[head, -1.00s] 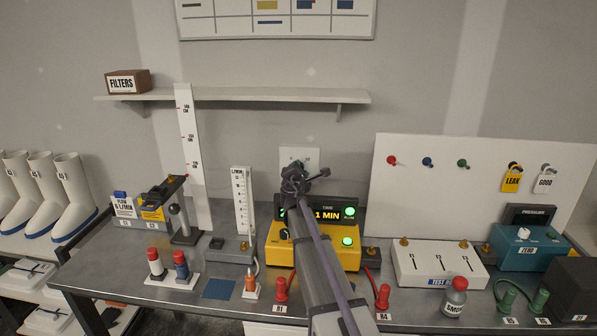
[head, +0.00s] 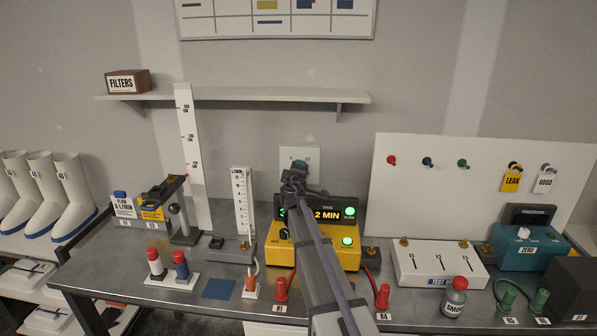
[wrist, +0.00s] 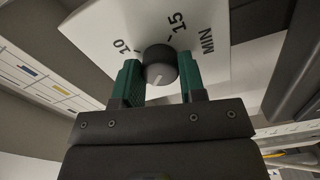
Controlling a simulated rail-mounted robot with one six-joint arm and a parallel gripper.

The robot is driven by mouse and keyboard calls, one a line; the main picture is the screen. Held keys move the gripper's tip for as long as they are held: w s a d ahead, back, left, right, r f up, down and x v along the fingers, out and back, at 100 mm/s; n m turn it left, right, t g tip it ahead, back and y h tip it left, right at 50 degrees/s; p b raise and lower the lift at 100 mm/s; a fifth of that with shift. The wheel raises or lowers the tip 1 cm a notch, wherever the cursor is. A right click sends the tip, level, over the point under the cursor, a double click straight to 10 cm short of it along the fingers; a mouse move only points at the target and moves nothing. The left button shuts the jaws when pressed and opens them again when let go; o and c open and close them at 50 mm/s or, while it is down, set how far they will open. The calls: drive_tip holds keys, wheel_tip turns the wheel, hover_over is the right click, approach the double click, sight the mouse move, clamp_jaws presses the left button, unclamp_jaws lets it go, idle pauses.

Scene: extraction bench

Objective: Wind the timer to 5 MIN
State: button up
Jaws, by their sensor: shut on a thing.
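The timer is a white plate on the wall (head: 300,153), mostly hidden behind my gripper in the head view. In the wrist view the plate (wrist: 105,28) shows "10", "15" and "MIN" around a dark round knob (wrist: 160,55). The white mark on the knob points toward the bottom of that view; any number there is hidden. My gripper (wrist: 159,76) has one green finger on each side of the knob and is shut on it. In the head view my gripper (head: 297,172) is at the plate. The display (head: 328,214) on the yellow unit reads "TIME 2 MIN".
Below stands the bench with the yellow unit (head: 283,252), partly hidden by my arm, and a white test block (head: 410,262). A shelf (head: 240,96) juts out above the timer. A white board with pegs (head: 430,185) stands to the right.

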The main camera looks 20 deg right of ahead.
drive_tip(key=shift+m, duration=0.3)
idle(0.4)
drive_tip(key=o, duration=0.9)
drive_tip(key=v, duration=1.1)
